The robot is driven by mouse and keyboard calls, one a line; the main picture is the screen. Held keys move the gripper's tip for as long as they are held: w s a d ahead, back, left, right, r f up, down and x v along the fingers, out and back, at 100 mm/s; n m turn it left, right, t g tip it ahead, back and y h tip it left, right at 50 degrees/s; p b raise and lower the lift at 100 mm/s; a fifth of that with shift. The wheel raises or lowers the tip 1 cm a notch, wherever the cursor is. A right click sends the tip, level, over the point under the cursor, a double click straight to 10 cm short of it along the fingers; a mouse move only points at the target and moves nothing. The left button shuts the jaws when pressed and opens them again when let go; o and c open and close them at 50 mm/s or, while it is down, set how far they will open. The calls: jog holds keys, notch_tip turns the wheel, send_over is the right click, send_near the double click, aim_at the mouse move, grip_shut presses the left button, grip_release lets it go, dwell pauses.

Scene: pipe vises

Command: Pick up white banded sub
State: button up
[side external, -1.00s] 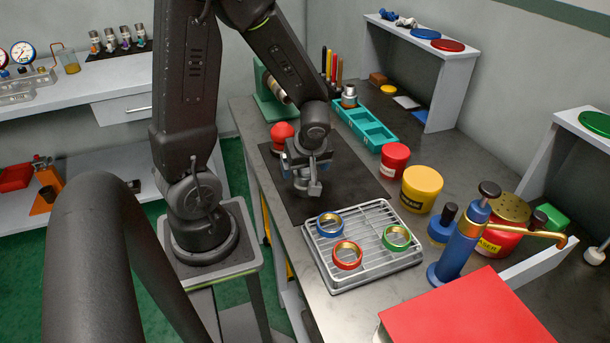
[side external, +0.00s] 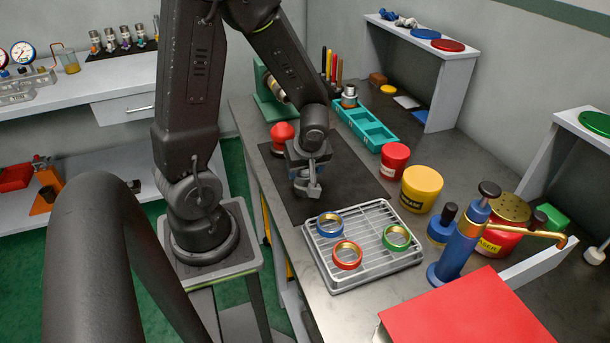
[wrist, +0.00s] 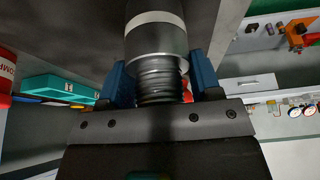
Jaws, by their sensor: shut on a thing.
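The white banded sub (wrist: 155,42) is a grey metal cylinder with a white band around its body and a threaded end. In the wrist view it sits between the blue fingers of my gripper (wrist: 162,82). My gripper is shut on it, at the threaded end. In the side view my gripper (side external: 307,180) is low over the black mat (side external: 340,185). The sub is mostly hidden there by the gripper, and I cannot tell whether it touches the mat.
A grey rack (side external: 375,275) with blue, red and green rings stands in front of the mat. A red-domed thing (side external: 283,134) and a green vise (side external: 270,95) stand behind. A teal tray (side external: 365,126), red tub (side external: 395,161) and yellow tub (side external: 421,189) are to the right.

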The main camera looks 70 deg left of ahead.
jog(key=shift+c, duration=0.4)
jog(key=shift+r, duration=0.15)
notch_tip(320, 180, up, 4)
jog(key=shift+r, duration=0.1)
jog(key=s+a+r, duration=0.6)
jog(key=s, duration=0.4)
jog(key=w+a+r+m+t, duration=0.1)
jog(key=w+a+r, duration=0.1)
jog(key=w+a, duration=0.3)
jog(key=w+a+r+m, duration=0.1)
jog(key=w+a+m, duration=0.15)
jog(key=w, duration=0.45)
jog(key=w+a+f+m+t, duration=0.1)
jog(key=w+a, duration=0.2)
jog(key=w, duration=0.6)
jog(key=w+a+f+m, duration=0.1)
jog(key=w+a+m, duration=0.1)
jog(key=w, duration=0.7)
jog(key=shift+h, duration=0.3)
jog(key=shift+w+d+f, duration=1)
jog(key=shift+w+f, duration=0.5)
jog(key=shift+f, duration=0.3)
jog(key=shift+w+d+f, duration=0.95)
jog(key=shift+w+f, duration=0.5)
jog(key=shift+f, duration=0.4)
jog(key=shift+w+d+f, duration=1)
jog(key=shift+w+f, duration=0.5)
jog(key=shift+f, duration=0.3)
